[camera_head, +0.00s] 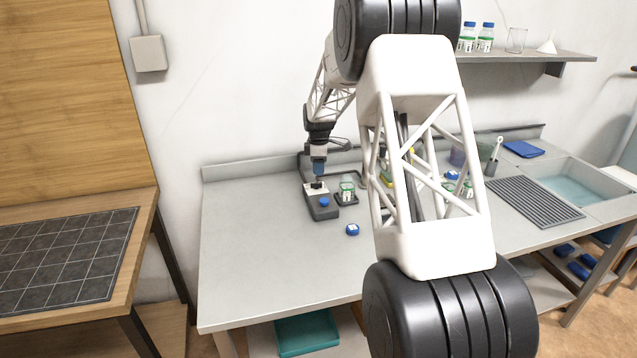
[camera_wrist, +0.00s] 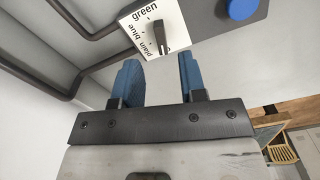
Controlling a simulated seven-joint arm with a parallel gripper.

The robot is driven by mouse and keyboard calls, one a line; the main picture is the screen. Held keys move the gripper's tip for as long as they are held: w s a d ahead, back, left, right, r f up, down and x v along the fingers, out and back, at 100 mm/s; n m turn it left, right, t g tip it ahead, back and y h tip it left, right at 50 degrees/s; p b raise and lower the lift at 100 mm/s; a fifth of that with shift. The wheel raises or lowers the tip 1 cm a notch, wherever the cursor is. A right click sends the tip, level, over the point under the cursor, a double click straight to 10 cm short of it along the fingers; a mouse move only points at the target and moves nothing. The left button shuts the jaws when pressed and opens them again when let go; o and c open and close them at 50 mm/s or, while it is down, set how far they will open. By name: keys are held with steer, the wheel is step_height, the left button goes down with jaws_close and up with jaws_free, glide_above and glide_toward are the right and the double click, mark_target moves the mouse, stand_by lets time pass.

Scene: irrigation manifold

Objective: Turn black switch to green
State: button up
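The black switch (camera_wrist: 161,37) stands on a white label plate (camera_wrist: 180,22) printed with "green", "blue" and "plain". In the wrist view, "green" is at the plate's upper left and the other words are below it; I cannot tell for sure which word the switch points at. My gripper (camera_wrist: 158,62) is open, with its two blue fingers apart and nothing between them. The switch shows just past the fingertips, in line with the gap.
A blue button (camera_wrist: 241,8) sits on the box beside the plate. Dark pipes (camera_wrist: 75,30) run close by on the left. In the head view, a small bottle (camera_head: 347,190) stands right of the box and a blue-topped item (camera_head: 352,230) lies in front. The left counter is clear.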

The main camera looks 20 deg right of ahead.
mark_target(318, 183)
steer(key=shift+f, duration=3.2)
jaws_close()
